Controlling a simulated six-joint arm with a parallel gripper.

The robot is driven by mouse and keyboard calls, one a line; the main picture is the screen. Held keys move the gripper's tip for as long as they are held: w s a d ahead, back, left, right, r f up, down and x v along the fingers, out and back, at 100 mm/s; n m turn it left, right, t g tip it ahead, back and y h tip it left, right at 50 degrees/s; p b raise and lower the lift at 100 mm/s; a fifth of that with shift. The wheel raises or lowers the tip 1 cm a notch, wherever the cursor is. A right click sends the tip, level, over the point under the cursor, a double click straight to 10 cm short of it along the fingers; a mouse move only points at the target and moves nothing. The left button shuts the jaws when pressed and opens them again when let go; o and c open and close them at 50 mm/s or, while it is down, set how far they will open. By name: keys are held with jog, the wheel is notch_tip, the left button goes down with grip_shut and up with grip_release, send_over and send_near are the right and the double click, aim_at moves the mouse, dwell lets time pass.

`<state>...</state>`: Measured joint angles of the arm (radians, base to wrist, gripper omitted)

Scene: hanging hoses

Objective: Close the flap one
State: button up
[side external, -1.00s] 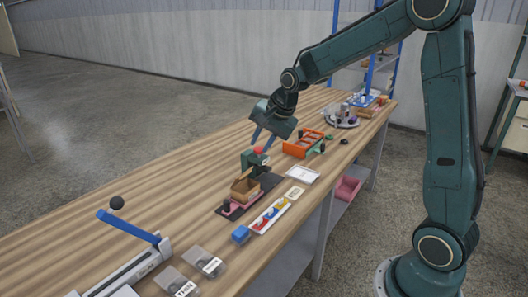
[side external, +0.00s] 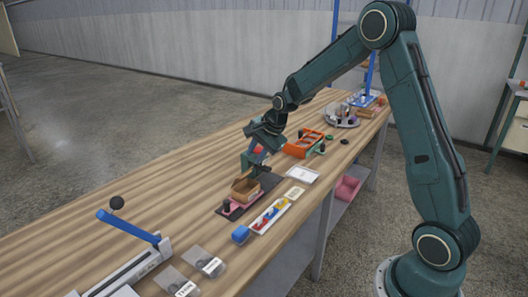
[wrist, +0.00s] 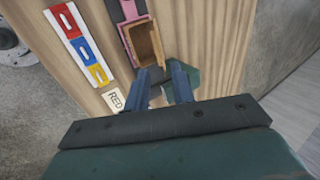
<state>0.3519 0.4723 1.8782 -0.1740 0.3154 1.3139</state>
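A small wooden box (side external: 245,189) sits on a dark mat (side external: 267,180) in the side view; its hollow inside shows in the wrist view (wrist: 147,45). No flap is marked "one" in either view, so I cannot tell which part is the flap. A green stand (side external: 248,160) with a red top (side external: 259,150) is just behind the box, partly hidden by my gripper. My gripper (wrist: 163,70) is low over the stand, pointing down. Its two blue fingers are apart, with green of the stand (wrist: 189,74) beside the right finger. Contact cannot be told.
An orange frame (side external: 303,145) stands behind. A lever device (side external: 130,265) is at front left. Bare wood lies left of the mat.

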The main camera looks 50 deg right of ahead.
aim_at(243, 176)
jog(key=x, duration=1.2)
jog(key=shift+w+f, duration=0.1)
jog(key=shift+w, duration=0.05)
grip_shut()
